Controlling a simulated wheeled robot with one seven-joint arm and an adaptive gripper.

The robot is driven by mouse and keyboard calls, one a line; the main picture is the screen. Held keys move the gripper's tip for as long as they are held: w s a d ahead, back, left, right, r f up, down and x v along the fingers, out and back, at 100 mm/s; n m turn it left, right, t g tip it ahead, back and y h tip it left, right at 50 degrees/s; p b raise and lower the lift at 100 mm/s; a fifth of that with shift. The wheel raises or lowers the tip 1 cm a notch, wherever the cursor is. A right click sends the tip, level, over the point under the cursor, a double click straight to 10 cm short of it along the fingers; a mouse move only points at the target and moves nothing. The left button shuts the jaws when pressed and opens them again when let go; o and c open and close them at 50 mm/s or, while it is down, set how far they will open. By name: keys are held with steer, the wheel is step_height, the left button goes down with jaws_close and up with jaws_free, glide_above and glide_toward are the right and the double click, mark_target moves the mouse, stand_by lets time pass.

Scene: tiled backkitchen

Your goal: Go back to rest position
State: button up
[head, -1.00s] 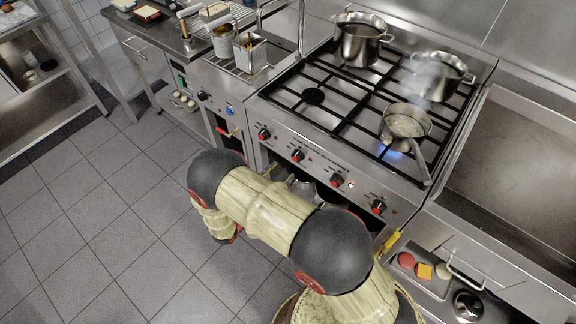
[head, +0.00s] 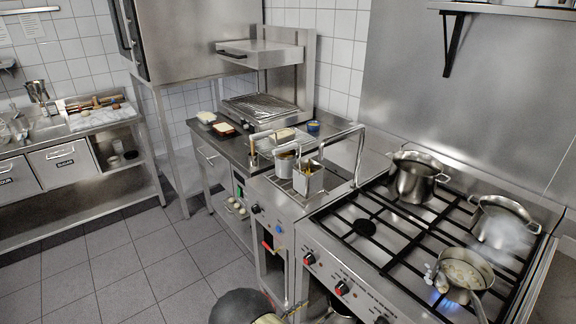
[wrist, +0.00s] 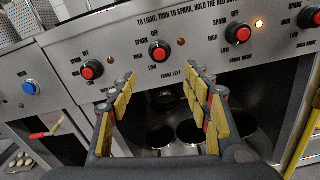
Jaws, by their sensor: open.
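My gripper (wrist: 161,95) is open and empty in the wrist view. Its two yellow-padded fingers stand apart in front of the stove's control panel, with red knobs (wrist: 160,51) beyond and above them. Between and behind the fingers is a dark opening under the panel with round dark shapes (wrist: 160,136) in it. The stove (head: 345,262) stands on the right in the head view.
A steaming pan (head: 462,270) sits over a lit blue flame, its handle toward the front. Two pots (head: 414,182) stand at the back of the stove. A fryer with baskets (head: 308,180) is left of it. Tiled floor (head: 110,262) is open at the left.

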steer(key=s+d+f+m+g, duration=0.2)
steer(key=s+d+f+g, duration=0.25)
steer(key=s, duration=0.25)
steer(key=s+r+m+g+y, duration=0.3)
steer(key=s+r+m+g, duration=0.4)
steer(key=s+r, duration=0.15)
steer(key=s+a+r+m+y, duration=0.1)
steer(key=s+r+m+y, duration=0.1)
steer(key=r+m+y, duration=0.45)
steer(key=s+r+m+y, duration=0.2)
steer(key=s+r+y, duration=0.1)
steer(key=r, duration=0.6)
steer(key=s+d+r+m+t+y, duration=0.1)
steer(key=d+r+m+t, duration=0.1)
steer(key=r, duration=0.5)
steer(key=s+d+r+m+t+y, duration=0.1)
steer(key=d+r+m+t, duration=0.2)
steer(key=r, duration=0.5)
steer(key=shift+s+d+t, duration=0.15)
steer(key=shift+d+t, duration=0.6)
steer(key=shift+t, duration=0.1)
steer(key=shift+r, duration=0.1)
